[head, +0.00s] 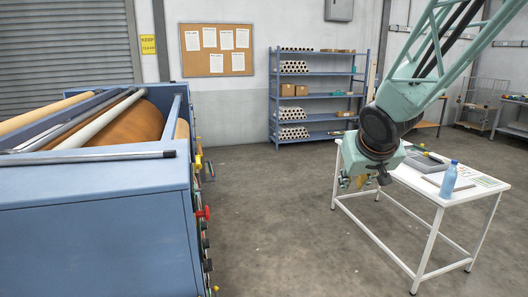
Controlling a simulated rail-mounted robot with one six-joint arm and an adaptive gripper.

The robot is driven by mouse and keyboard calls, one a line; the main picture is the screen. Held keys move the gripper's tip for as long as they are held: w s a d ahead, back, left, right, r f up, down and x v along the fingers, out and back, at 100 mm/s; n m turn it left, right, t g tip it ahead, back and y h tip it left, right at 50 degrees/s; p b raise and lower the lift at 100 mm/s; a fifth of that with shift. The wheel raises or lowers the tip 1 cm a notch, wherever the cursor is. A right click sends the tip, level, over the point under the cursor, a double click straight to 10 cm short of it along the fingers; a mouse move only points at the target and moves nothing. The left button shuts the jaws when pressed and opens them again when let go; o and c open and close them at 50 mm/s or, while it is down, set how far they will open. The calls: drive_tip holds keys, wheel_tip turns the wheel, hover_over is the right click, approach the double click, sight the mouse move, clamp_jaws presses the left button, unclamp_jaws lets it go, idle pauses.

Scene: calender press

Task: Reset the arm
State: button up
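My pale green arm comes in from the top right and bends down at a dark wrist joint. My gripper (347,182) hangs at the end of it, low and in front of the left end of the white table. It is small and partly hidden by my wrist, so I cannot tell whether its fingers are open or shut. I see nothing clearly held in it.
The blue calender press (95,235) fills the left side, with rollers on top and a red knob on its side. The white table (425,190) carries a blue bottle (449,180) and a tray. A blue shelf (318,101) stands behind. Open floor (285,225) lies between.

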drive_tip(key=s+a+r+g, duration=0.1)
drive_tip(key=s, duration=1.4)
drive_tip(key=s+a+r+g, duration=0.1)
drive_tip(key=s+a+r, duration=0.1)
drive_tip(key=s, duration=1.3)
drive_tip(key=s+a+r+g+y, duration=0.1)
drive_tip(key=s+a+g, duration=0.1)
drive_tip(key=s, duration=1.3)
drive_tip(key=shift+s+a+r, duration=0.15)
drive_tip(key=shift+s+a, duration=0.1)
drive_tip(key=shift+s, duration=0.15)
